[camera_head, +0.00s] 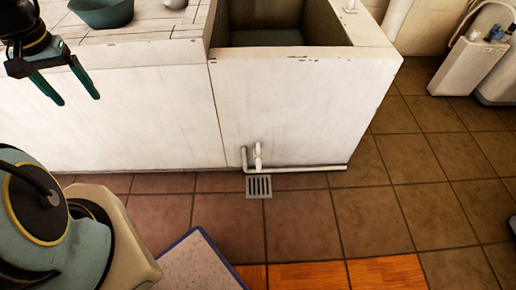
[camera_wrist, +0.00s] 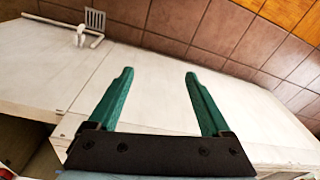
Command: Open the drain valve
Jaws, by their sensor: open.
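The drain valve (camera_head: 258,156) is a small white handle on a white pipe (camera_head: 300,168) low on the front of the washbasin (camera_head: 290,110), just above the floor. The valve also shows at the upper left of the wrist view (camera_wrist: 79,36). My gripper (camera_head: 80,100) is at the upper left of the head view, in front of the counter. Its two green fingers are apart with nothing between them, and they also show in the wrist view (camera_wrist: 158,75). My gripper is well to the left of and above the valve, not touching it.
A metal floor drain grate (camera_head: 259,187) lies just below the valve. A green bowl (camera_head: 102,12) stands on the tiled counter (camera_head: 150,25). White containers (camera_head: 468,65) stand at the far right. A white speckled mat (camera_head: 198,265) lies on the floor in front.

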